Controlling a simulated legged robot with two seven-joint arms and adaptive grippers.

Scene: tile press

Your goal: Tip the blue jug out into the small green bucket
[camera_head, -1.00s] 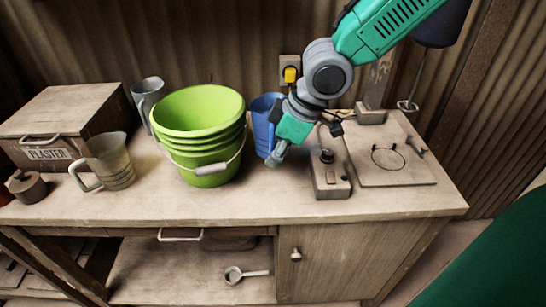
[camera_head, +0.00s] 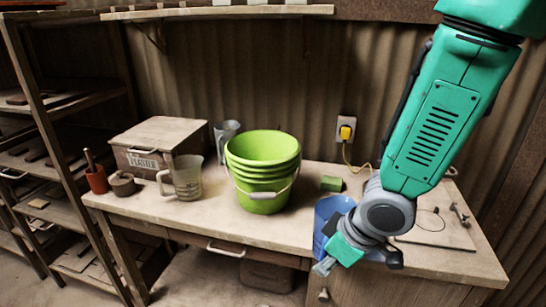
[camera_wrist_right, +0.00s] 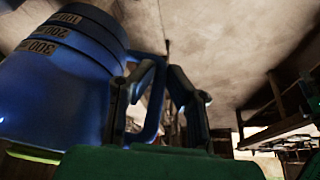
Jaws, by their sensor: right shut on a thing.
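The blue jug (camera_head: 331,210) is at the right part of the bench, near its front edge, partly hidden by my right arm. My right gripper (camera_head: 326,266) is shut on the jug's handle. In the right wrist view the jug (camera_wrist_right: 60,85) fills the left side with its measuring marks upside down, and the fingers (camera_wrist_right: 164,75) close around the handle. I cannot tell the jug's exact tilt or what is in it. My left gripper is not in view.
A clear measuring jug (camera_head: 187,178), a grey jug (camera_head: 226,138) and a plaster box (camera_head: 160,143) stand left of the buckets. A green block (camera_head: 331,183) lies behind the blue jug. A board (camera_head: 445,228) lies at the right. The bench front left of the jug is clear.

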